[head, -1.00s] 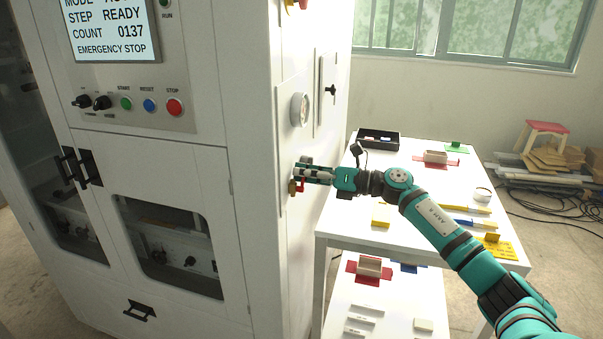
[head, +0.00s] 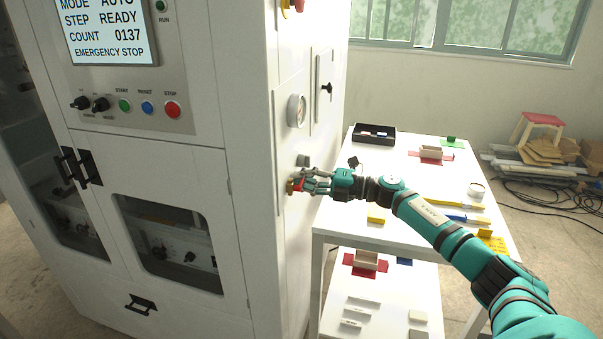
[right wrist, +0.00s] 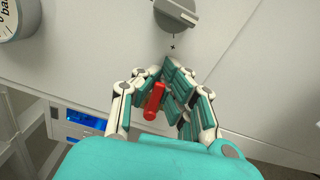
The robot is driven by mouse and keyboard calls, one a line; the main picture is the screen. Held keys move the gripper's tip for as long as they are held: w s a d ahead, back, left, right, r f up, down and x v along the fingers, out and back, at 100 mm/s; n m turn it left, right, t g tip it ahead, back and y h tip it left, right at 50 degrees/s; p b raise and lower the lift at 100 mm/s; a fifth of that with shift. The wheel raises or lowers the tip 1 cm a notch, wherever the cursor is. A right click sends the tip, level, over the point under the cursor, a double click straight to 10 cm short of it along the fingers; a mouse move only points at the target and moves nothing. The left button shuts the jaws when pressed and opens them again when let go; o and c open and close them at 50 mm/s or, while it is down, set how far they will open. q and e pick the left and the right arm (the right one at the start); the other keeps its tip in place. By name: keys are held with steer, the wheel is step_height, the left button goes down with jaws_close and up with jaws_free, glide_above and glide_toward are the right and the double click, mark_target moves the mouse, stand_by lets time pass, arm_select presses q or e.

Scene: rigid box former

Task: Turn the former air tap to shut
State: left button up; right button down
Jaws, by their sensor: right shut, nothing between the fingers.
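The air tap (head: 290,187) sits on the white side wall of the former, a small brass body with a red handle (head: 299,184). In the right wrist view the red handle (right wrist: 154,99) stands out among the finger links, nearer the left finger. My right gripper (head: 306,182) is at the tap, its fingers pointing at the wall; the right wrist view shows the fingertips (right wrist: 166,76) drawn together with nothing held. I cannot tell whether a finger touches the handle. My left gripper is not in view.
A gauge (head: 297,110) and a grey knob (right wrist: 177,13) are on the wall above the tap. A white table (head: 400,200) with a black tray (head: 374,135) and small parts stands right of the former, under my right arm. A lower shelf (head: 390,300) holds more parts.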

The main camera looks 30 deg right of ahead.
steer(key=shift+f+m, duration=0.3)
steer(key=shift+m, duration=0.4)
steer(key=shift+f, duration=0.1)
steer(key=c, duration=1.5)
jaws_free()
steer(key=shift+s+d, duration=0.1)
steer(key=shift+d, duration=0.1)
steer(key=shift+o, duration=0.6)
steer(key=shift+a, duration=0.1)
steer(key=v, duration=1.2)
